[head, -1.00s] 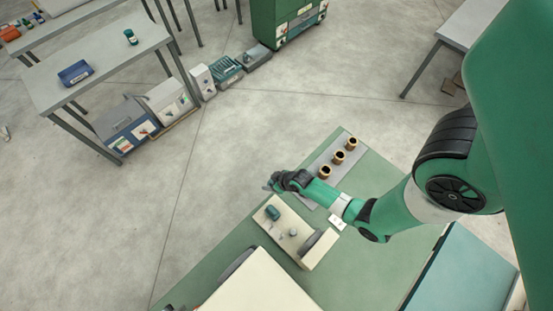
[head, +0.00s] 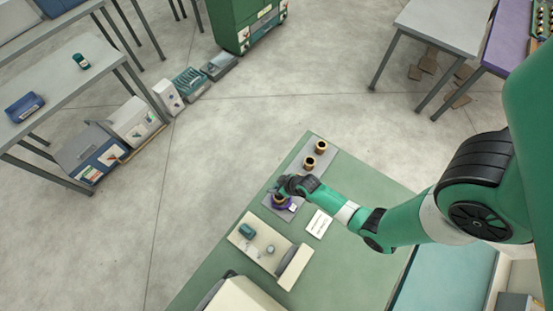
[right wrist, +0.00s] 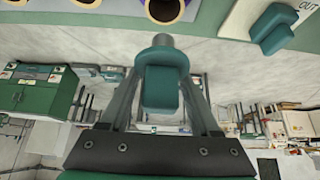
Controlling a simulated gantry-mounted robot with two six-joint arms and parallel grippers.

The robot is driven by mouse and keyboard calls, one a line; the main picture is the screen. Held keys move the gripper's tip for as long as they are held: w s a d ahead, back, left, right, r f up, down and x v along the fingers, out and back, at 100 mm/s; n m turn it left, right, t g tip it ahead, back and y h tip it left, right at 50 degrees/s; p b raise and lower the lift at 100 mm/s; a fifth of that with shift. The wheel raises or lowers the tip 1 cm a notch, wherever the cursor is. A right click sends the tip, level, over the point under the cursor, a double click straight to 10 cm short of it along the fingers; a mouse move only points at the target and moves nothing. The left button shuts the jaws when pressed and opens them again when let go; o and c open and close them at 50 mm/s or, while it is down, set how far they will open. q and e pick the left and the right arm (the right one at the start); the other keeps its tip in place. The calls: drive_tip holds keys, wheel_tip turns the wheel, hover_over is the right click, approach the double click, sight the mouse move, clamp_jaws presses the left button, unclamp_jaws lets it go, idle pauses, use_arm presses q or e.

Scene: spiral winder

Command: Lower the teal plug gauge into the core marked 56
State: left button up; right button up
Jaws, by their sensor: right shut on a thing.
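My right gripper (head: 281,186) is shut on the teal plug gauge (right wrist: 160,88). In the right wrist view the gauge's teal handle sits between the fingers, with its grey cylindrical end (right wrist: 162,40) beyond them. A core with a purple surround (right wrist: 165,8) also shows at the top edge of the wrist view, apart from the gauge's end. No number 56 is legible. My left gripper is not in view.
Two more cores (head: 321,147) (head: 309,163) stand on the grey strip behind. A white card (head: 319,223) lies on the green bench. The bench right of the card is clear.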

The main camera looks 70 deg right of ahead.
drive_tip(key=shift+f+b, duration=4.15)
drive_tip(key=shift+f, duration=0.5)
drive_tip(key=o, duration=1.5)
drive_tip(key=p+v, duration=0.3)
drive_tip(key=v, duration=0.8)
drive_tip(key=shift+s+r, duration=0.25)
drive_tip(key=shift+r, duration=0.1)
drive_tip(key=shift+a+p, duration=0.1)
drive_tip(key=shift+p, duration=0.2)
